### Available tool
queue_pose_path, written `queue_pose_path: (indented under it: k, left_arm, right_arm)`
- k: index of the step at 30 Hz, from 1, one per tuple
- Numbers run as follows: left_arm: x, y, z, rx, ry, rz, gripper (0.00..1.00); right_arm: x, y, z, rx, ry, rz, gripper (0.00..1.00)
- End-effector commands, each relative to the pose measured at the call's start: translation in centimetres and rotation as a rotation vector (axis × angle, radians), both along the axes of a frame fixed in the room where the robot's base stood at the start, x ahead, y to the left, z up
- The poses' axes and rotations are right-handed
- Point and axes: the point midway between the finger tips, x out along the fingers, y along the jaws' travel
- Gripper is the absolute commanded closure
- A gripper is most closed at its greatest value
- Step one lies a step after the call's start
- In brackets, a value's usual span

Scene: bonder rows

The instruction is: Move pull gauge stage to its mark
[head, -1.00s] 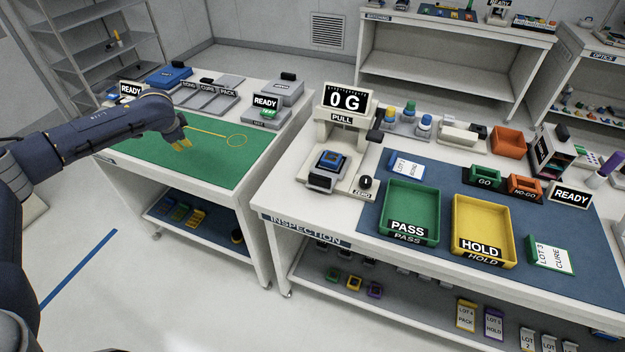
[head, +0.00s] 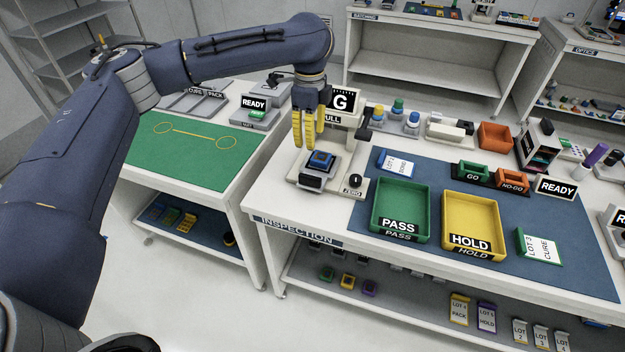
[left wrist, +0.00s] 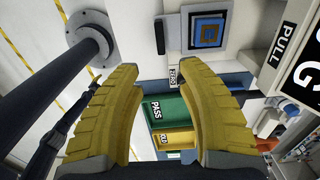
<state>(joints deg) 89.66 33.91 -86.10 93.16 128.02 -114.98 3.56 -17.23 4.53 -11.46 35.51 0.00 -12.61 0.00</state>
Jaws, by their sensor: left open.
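The pull gauge (head: 340,120) stands at the left end of the inspection bench, its display partly hidden by my left gripper. Its stage (head: 319,160), a dark block with a blue square top, sits on the pale base in front of the display. In the left wrist view the stage (left wrist: 207,33) lies beyond the fingertips, near the top. My left gripper (head: 309,138) has yellow fingers, points down and is open and empty, above and slightly left of the stage. Its fingers also show in the left wrist view (left wrist: 160,72). I cannot tell which mark belongs to the stage. My right gripper is not in view.
A green PASS tray (head: 400,205) and a yellow HOLD tray (head: 472,225) stand on the blue mat to the right. A ZERO knob (head: 355,181) is close beside the stage. The green mat (head: 175,160) on the left bench has two yellow circles joined by a line.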

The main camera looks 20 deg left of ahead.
Motion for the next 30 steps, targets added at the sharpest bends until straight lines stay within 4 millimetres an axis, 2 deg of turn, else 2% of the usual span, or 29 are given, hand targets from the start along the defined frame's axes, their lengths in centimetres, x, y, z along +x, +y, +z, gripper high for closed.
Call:
queue_pose_path:
  k: [18,24,30]
  left_arm:
    - [-0.1,0.0,-10.9,-0.002,0.003,0.005,0.62]
    - [-0.1,0.1,-13.8,-0.001,0.002,0.005,0.62]
    - [0.0,0.0,-15.6,-0.003,0.001,0.005,0.62]
  right_arm:
    - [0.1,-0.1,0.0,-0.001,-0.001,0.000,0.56]
    - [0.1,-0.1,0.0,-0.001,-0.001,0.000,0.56]
    - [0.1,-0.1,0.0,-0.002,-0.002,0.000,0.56]
